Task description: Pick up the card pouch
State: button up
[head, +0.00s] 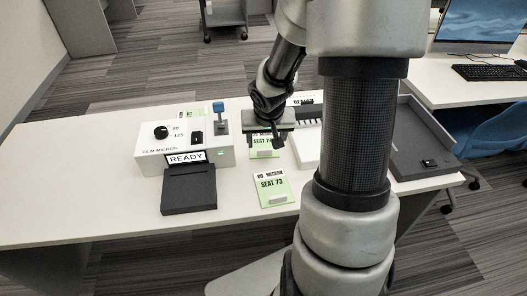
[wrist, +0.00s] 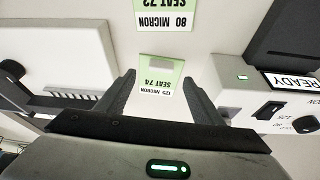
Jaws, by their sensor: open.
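Two flat green-and-white card pouches lie on the white table. The one marked SEAT 73, 80 micron (head: 271,189) lies in front of my gripper and shows upside down at the top of the wrist view (wrist: 166,14). The one marked SEAT 74, 125 micron (head: 264,152) is partly hidden by my gripper in the head view. In the wrist view that SEAT 74 pouch (wrist: 160,74) shows between my fingers. My gripper (wrist: 158,82) is open and points down over it, with a finger on each side. I cannot tell the height left between fingers and table.
A white machine (head: 150,155) with a dial, a blue-topped lever and a dark READY tray (head: 189,194) stands left. Part of another green label (head: 190,113) shows behind it. A white device (head: 306,148) stands close on the right, with a dark grey tray (head: 420,160) beyond. The front left table is clear.

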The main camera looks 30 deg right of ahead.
aim_at(265, 150)
jog(key=b+x, duration=0.3)
jog(key=x, duration=0.3)
jog(key=shift+s+a+f, duration=0.1)
jog(key=shift+a, duration=0.05)
jog(key=c, duration=1.1)
